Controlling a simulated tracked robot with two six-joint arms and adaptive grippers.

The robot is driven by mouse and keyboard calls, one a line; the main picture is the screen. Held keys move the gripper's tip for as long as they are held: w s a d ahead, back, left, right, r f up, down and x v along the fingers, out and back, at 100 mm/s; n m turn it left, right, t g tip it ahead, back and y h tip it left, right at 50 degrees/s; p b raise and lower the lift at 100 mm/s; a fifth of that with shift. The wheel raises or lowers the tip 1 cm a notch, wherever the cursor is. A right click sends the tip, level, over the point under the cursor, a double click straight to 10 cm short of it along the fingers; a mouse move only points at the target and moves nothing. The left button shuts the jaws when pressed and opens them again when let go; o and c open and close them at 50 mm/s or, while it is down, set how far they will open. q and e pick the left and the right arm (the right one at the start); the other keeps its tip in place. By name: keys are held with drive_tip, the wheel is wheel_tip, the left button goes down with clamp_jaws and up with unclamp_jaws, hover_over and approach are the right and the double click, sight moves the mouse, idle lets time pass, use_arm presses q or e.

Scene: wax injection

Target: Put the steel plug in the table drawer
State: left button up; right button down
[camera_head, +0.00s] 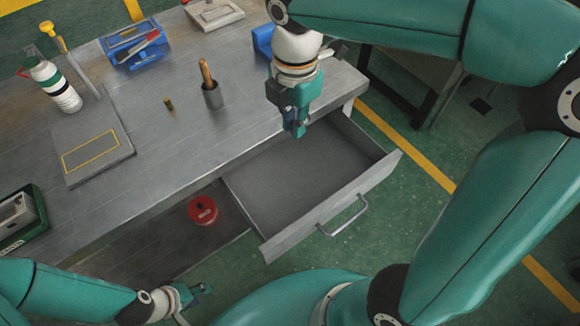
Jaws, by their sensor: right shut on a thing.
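The table drawer (268,218) is pulled out from under the grey workbench, and its inside looks empty. My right gripper (298,132) points down above the drawer's back part, close to the table's front edge. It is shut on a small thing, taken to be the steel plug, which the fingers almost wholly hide. My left gripper (200,291) is low at the bottom of the view, away from the drawer; its fingers are too small to read.
On the table (190,150) are a small brass piece (168,103), a grey cup with a wooden handle (212,95), a flat plate (92,145), a striped bottle (58,88) and a blue toolbox (135,45).

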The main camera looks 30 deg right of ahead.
drive_tip(key=b, duration=0.3)
hover_over(293, 183)
wheel_tip(293, 183, down, 16)
drive_tip(key=shift+r, duration=0.15)
drive_tip(key=shift+f, duration=2)
drive_tip(key=shift+f+b, duration=0.1)
drive_tip(key=shift+b, duration=0.2)
drive_tip(key=c, duration=1.2)
unclamp_jaws()
